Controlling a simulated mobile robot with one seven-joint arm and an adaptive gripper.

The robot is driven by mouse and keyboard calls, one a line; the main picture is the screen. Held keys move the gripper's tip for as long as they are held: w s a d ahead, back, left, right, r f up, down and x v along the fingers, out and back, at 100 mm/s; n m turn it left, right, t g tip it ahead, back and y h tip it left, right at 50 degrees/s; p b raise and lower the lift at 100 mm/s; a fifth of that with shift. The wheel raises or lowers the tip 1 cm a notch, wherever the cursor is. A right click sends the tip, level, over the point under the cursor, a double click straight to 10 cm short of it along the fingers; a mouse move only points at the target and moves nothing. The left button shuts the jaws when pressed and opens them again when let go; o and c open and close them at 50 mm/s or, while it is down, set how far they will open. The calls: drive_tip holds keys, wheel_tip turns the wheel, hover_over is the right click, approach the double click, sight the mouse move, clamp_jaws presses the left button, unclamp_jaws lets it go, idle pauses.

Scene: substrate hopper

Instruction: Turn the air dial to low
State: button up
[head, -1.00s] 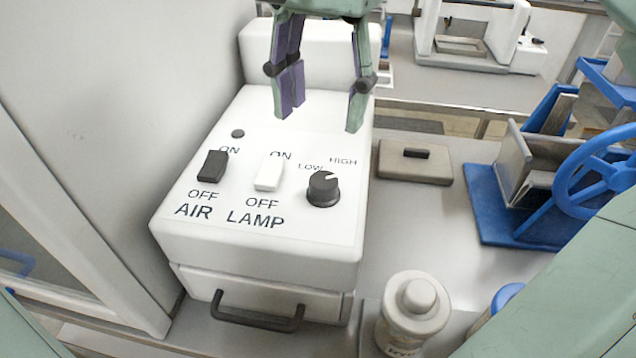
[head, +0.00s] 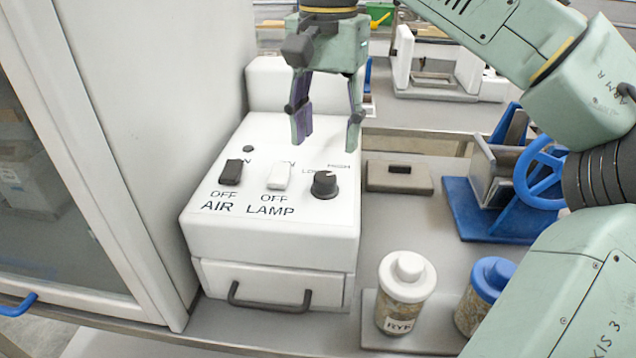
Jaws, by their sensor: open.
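The dial (head: 324,185) is a round black knob with a white mark, on the top right of a white control box (head: 270,245). LOW is printed at its upper left and HIGH at its upper right. Its white mark points up and slightly right, nearer HIGH. My gripper (head: 327,145) is open and empty, pointing down above and behind the dial, apart from it. Its fingers cover part of the panel's back and some lettering. A black AIR switch (head: 231,172) and a white LAMP switch (head: 279,177) stand left of the dial.
A grey flat block (head: 398,178) lies right of the box. A blue-based device with a handwheel (head: 490,215) stands further right. A white-lidded jar (head: 405,300) and a blue-lidded jar (head: 483,295) stand in front. A cabinet (head: 115,150) closes off the left.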

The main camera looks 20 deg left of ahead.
sight(325, 175)
drive_tip(key=f, duration=0.6)
drive_tip(key=shift+w+a+f, duration=0.1)
drive_tip(key=shift+a+f, duration=0.1)
drive_tip(key=shift+a, duration=0.05)
drive_tip(key=shift+w+d+f, duration=0.15)
drive_tip(key=shift+d+f, duration=0.1)
drive_tip(key=shift+f, duration=0.4)
drive_tip(key=shift+a, duration=0.1)
drive_tip(key=shift+c, duration=0.4)
drive_tip(key=c, duration=1.1)
